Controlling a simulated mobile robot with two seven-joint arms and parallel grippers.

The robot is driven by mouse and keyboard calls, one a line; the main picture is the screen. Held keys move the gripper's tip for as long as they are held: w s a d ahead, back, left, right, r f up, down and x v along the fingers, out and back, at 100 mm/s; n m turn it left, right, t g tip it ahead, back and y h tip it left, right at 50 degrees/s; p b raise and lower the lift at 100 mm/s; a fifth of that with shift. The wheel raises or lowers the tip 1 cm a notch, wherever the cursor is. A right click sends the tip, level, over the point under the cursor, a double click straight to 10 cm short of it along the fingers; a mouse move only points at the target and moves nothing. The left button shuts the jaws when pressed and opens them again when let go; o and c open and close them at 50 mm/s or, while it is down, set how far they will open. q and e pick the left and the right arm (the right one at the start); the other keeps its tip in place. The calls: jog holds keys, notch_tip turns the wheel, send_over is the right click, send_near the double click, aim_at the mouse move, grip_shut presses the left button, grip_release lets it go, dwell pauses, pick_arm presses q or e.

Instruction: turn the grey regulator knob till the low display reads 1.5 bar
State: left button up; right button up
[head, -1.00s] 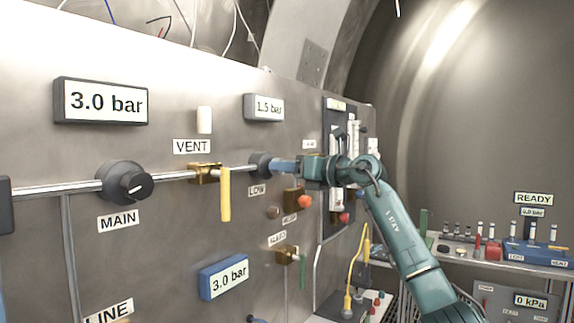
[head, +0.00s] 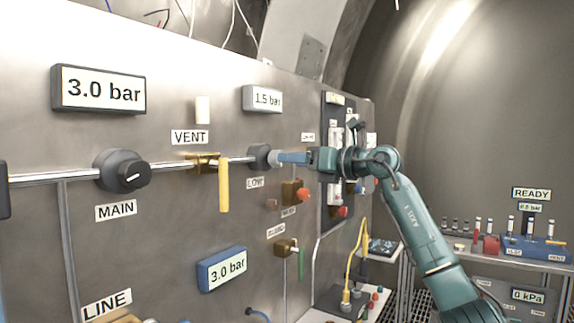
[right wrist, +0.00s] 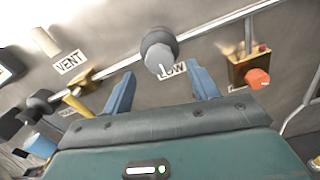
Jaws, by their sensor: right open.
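The low display (head: 263,99) reads 1.5 bar. The grey regulator knob (head: 273,157) sticks out from its dark round body above the LOW label (head: 255,183). In the right wrist view the knob (right wrist: 160,57) shows its face with a pointer mark, beyond and between the blue fingers. My right gripper (head: 284,157) is open and in front of the knob, with its fingers apart and nothing between them in the right wrist view (right wrist: 162,90). The knob looks clear of the fingers. My left gripper is in neither view.
The MAIN knob (head: 124,171) and its 3.0 bar display (head: 98,90) are left on the panel. A yellow vent lever (head: 224,186) hangs left of the low knob. An orange-red knob (head: 303,194) sits below right. A bench (head: 520,262) stands at the far right.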

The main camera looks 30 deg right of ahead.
pick_arm(q)
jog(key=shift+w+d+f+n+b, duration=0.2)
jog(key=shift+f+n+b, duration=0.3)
jog(key=shift+b, duration=0.75)
pick_arm(e)
jog(key=v, duration=0.9)
jog(key=shift+s, duration=0.3)
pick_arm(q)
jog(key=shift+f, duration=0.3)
pick_arm(e)
jog(key=shift+d, duration=0.1)
